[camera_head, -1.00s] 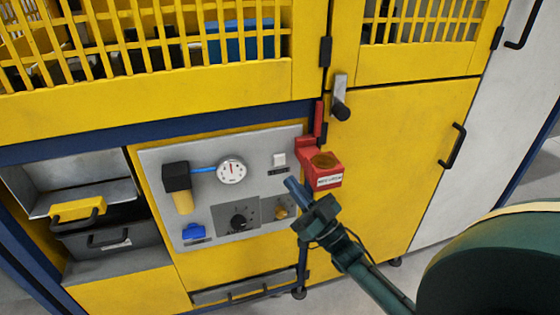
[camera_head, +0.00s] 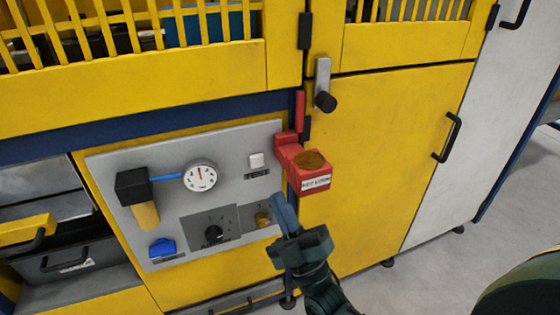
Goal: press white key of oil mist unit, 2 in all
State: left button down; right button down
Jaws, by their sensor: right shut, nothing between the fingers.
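The white key (camera_head: 257,160) is a small square button on the upper right of the grey panel of the oil mist unit (camera_head: 234,178), above a small dark label. My right gripper (camera_head: 280,202) is in front of the panel's lower right edge, below and to the right of the key. Its blue fingers are shut, with nothing between them, and point upward. It appears apart from the key, though the exact distance to the panel is hard to tell. My left gripper is out of view.
A red box with a round brown opening (camera_head: 310,163) juts out right of the key, close above my right gripper. The panel also bears a gauge (camera_head: 200,176), a yellow-bottomed filter (camera_head: 145,214), a dark knob (camera_head: 213,233), a brass fitting (camera_head: 263,219) and a blue part (camera_head: 162,247).

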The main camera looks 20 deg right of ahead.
aim_at(257, 161)
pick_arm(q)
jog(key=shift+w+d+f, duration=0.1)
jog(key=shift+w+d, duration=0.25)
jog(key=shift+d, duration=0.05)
pick_arm(e)
jog(key=shift+s+r+n+h, duration=0.1)
jog(key=shift+s+n+h, duration=0.05)
jog(key=shift+n+h, duration=0.2)
pick_arm(q)
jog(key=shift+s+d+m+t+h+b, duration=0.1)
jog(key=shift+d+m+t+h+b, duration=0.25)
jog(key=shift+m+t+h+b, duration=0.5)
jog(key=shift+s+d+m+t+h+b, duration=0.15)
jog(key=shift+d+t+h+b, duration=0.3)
jog(key=shift+b, duration=0.65)
pick_arm(e)
jog(key=shift+w+a, duration=0.1)
jog(key=shift+w, duration=4.3)
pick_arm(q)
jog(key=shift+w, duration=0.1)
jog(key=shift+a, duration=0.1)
pick_arm(e)
jog(key=shift+w, duration=0.15)
jog(key=shift+w, duration=0.3)
